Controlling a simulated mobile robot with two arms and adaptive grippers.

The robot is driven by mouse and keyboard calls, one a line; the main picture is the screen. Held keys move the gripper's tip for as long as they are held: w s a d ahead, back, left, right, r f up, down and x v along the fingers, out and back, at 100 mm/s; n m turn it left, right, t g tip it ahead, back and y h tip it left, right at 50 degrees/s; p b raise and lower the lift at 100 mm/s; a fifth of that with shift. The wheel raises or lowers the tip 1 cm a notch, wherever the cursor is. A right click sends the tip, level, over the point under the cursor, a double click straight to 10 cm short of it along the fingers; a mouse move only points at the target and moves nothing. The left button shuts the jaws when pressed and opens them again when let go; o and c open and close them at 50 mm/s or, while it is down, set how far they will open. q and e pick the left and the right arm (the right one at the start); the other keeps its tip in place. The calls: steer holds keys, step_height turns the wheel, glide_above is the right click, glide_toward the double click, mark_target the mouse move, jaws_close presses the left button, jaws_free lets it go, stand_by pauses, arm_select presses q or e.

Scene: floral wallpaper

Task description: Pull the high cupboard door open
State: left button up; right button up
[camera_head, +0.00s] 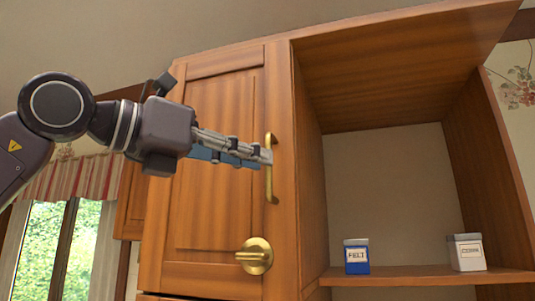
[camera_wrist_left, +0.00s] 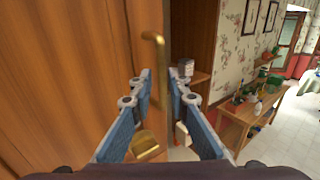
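The high cupboard door (camera_head: 215,130) is a brown wooden panel and looks shut. It has an upright brass bar handle (camera_head: 269,185) near its right edge. The handle also shows in the left wrist view (camera_wrist_left: 153,48). My left gripper (camera_head: 266,156) reaches in from the left, its fingertips at the handle's middle and hiding part of it. In the wrist view the two blue-padded fingers (camera_wrist_left: 161,82) are apart, with the handle's lower part between their tips. I see a gap beside the bar, so the fingers do not look closed on it. My right gripper is not in view.
A round brass fitting (camera_head: 254,256) sits low on the door. Right of the door is an open compartment with a blue-and-white tin (camera_head: 356,257) and a white tin (camera_head: 466,253) on its shelf (camera_head: 410,275). A curtained window (camera_head: 60,245) is at lower left.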

mark_target(268, 193)
arm_select(q)
steer(key=p+x, duration=0.1)
steer(key=x, duration=0.2)
steer(key=shift+w+d, duration=0.15)
steer(key=shift+d, duration=0.2)
steer(key=shift+a, duration=0.2)
steer(key=shift+c, duration=0.5)
jaws_close()
